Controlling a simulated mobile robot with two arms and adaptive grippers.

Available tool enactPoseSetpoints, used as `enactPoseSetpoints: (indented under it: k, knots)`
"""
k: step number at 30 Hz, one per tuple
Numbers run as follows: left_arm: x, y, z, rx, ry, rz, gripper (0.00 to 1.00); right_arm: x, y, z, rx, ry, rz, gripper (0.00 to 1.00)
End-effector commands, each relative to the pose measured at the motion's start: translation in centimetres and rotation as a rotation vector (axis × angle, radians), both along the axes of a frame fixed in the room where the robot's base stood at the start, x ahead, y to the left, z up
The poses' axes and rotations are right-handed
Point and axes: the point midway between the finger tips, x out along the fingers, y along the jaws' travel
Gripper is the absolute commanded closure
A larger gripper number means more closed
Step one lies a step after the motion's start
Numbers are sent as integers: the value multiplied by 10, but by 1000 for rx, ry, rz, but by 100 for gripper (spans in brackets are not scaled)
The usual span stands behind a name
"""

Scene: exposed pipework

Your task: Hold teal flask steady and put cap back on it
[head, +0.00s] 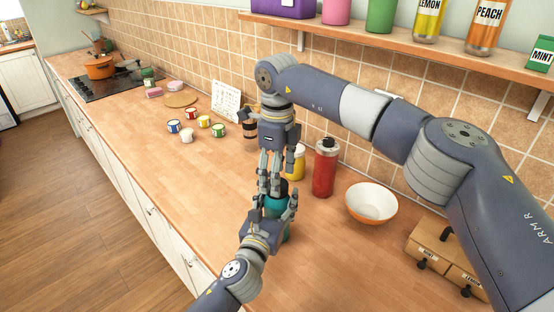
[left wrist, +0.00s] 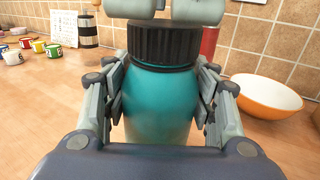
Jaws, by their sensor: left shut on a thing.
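The teal flask (head: 275,208) stands upright on the wooden counter. My left gripper (head: 272,207) is shut on its body from the side, and the left wrist view shows a finger on each side of the flask (left wrist: 162,105). The ribbed black cap (left wrist: 163,45) sits level at the flask's top, with no clear gap below it. My right gripper (head: 270,188) points down from above. Its two grey fingertips (left wrist: 163,8) are just over the cap, with a dark part between them. Whether they grip the cap is unclear.
A red bottle (head: 325,168) and a yellow container (head: 297,162) stand close behind the flask. A white and orange bowl (head: 371,203) and a wooden drawer box (head: 447,255) are to the right. Several mugs (head: 187,135) stand to the left. Counter in front is clear.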

Motion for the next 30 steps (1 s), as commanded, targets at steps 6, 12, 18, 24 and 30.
enactPoseSetpoints:
  k: [6,12,18,24,30]
  knots:
    - [0,0,-1,1,2,0,100,0,0,-20,-1,0,0,37]
    - [0,0,-1,1,2,0,100,0,0,-23,0,-1,0,37]
    - [0,0,-1,1,2,0,100,0,0,-23,0,-1,0,52]
    - [0,0,-1,1,2,0,100,0,0,-23,0,-1,0,83]
    - [0,0,-1,1,2,0,100,0,0,-23,0,0,-6,83]
